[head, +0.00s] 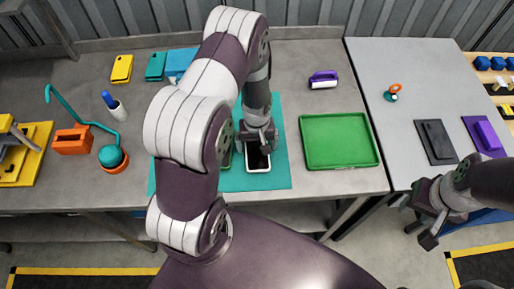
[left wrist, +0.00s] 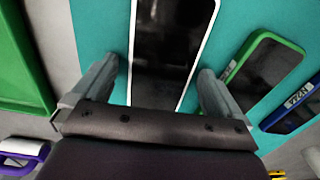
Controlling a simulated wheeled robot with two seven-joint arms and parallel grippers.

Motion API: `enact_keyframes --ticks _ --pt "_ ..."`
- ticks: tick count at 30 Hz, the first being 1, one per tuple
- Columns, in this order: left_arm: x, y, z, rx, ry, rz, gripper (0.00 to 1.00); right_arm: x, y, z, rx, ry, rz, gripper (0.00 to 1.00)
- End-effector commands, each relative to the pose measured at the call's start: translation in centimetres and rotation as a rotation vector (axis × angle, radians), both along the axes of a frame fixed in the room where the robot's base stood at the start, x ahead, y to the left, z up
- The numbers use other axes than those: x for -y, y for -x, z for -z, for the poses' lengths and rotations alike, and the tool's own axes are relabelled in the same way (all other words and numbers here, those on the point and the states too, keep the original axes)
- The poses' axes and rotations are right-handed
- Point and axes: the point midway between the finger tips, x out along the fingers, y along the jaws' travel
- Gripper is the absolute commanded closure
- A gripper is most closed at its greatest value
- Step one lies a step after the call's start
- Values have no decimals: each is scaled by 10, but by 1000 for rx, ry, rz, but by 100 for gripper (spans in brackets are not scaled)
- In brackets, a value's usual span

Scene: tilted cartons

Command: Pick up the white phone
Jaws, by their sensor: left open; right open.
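The white phone (head: 258,166) has a black screen and a thin white frame. It lies on the teal mat (head: 278,115), partly covered by my left gripper (head: 257,146) in the head view. In the left wrist view the phone (left wrist: 167,48) runs between the two fingers of my left gripper (left wrist: 156,82), which is open with a finger on each side. I cannot tell whether the fingers touch it. My right gripper (head: 431,214) is open and empty, off the front of the grey table at the right.
A green-framed phone (left wrist: 264,72) and a blue-framed phone (left wrist: 296,104) lie beside the white one on the mat. An empty green tray (head: 340,141) is to the right, with a purple-handled brush (head: 323,80) behind it. An orange block (head: 72,140) stands left.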

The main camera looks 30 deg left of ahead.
Motion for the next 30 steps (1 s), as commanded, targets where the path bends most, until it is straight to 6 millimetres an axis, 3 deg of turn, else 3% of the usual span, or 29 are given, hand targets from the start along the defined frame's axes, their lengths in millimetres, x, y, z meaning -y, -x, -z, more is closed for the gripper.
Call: enact_keyframes --ticks 1,6,17,23,30 --pt "0 0 0 0 0 0 6 0 0 0 0 0 0 57" --pt "0 0 0 -1 1 0 61 0 0 0 0 0 0 57" --pt "0 -1 -5 3 -1 0 61 0 0 2 0 0 0 57" --pt "0 -2 -34 7 -1 0 61 0 0 11 0 0 0 57" --pt "29 40 -69 3 -1 5 61 0 0 21 0 0 0 57"
